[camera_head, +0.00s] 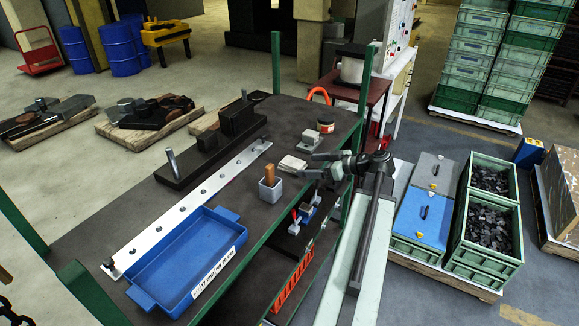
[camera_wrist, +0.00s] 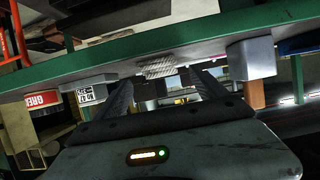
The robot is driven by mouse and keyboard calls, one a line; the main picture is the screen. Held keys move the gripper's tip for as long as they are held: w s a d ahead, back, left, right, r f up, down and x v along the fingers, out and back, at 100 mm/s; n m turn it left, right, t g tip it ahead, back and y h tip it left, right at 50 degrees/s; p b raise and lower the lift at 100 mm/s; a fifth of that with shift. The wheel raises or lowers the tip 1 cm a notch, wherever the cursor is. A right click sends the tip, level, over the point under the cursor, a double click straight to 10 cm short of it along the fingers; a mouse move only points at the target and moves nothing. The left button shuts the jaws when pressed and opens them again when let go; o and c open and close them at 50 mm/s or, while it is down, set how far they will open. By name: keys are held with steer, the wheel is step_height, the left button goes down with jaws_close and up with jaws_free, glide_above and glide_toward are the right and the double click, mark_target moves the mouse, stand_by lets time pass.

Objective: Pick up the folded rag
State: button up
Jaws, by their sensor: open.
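The folded rag (camera_head: 292,163) is a small pale, flat pad on the dark table top, behind the grey cup in the head view. In the wrist view, which appears upside down, the rag (camera_wrist: 158,66) shows as a textured pale pad at the table's green edge. My gripper (camera_head: 307,165) is at the table's right edge, close beside the rag. In the wrist view my gripper (camera_wrist: 163,88) has its two dark fingers spread apart, with the rag beyond them and roughly between their tips. Nothing is held. Contact with the rag cannot be made out.
A grey cup (camera_head: 270,190) with a brown handle stands in front of the rag. A labelled grey box (camera_head: 309,141) and a small can (camera_head: 325,127) stand behind it. A blue tray (camera_head: 185,262) lies at the near end. A green post (camera_head: 366,80) rises at the table's corner.

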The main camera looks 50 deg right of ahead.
mark_target(301, 164)
steer(key=b+x, duration=0.1)
steer(key=x, duration=0.4)
steer(key=shift+w+b, duration=0.3)
steer(key=shift+w, duration=0.15)
steer(key=shift+s+r, duration=0.1)
steer(key=c, duration=1.3)
